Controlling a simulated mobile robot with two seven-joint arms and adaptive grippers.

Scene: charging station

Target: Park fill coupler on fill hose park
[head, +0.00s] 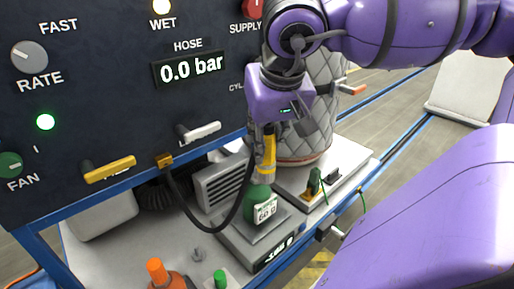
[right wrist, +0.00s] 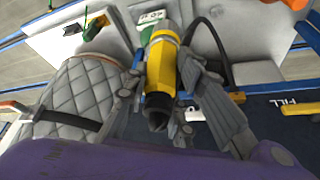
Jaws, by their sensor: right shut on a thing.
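A black hose (head: 224,228) loops from a brass fitting on the panel up toward the coupler. I cannot identify the fill hose park. My left gripper is not in view.
The bottle stands on a scale (head: 232,240). The dark panel (head: 110,115) with handles and a 0.0 bar display rises behind. A quilted grey cylinder (head: 313,135) stands close to my right gripper. An orange-capped bottle (head: 158,275) is at the front.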

